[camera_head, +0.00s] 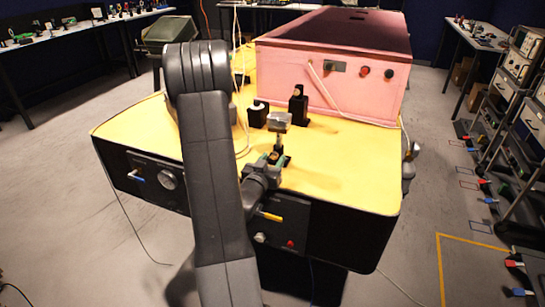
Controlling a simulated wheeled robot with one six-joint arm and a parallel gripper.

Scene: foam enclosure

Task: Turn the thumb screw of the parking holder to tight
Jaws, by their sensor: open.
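My arm crosses the view, and my gripper (270,159) is low over the front part of the yellow tabletop (340,170). Its greenish fingertips are apart, around or just in front of a small dark post holder (279,149). The post holder carries a pale grey block (277,120) on top. I take this to be the parking holder, but its label and its thumb screw are too small to make out. I cannot tell whether the fingertips touch anything. Part of the holder's base is hidden by my gripper.
Two black mounts stand just behind, a low one (258,115) and a taller one (298,104). A pink box (325,75) with a dark lid fills the table's back right. White cables run across the tabletop. The yellow top at front right is clear.

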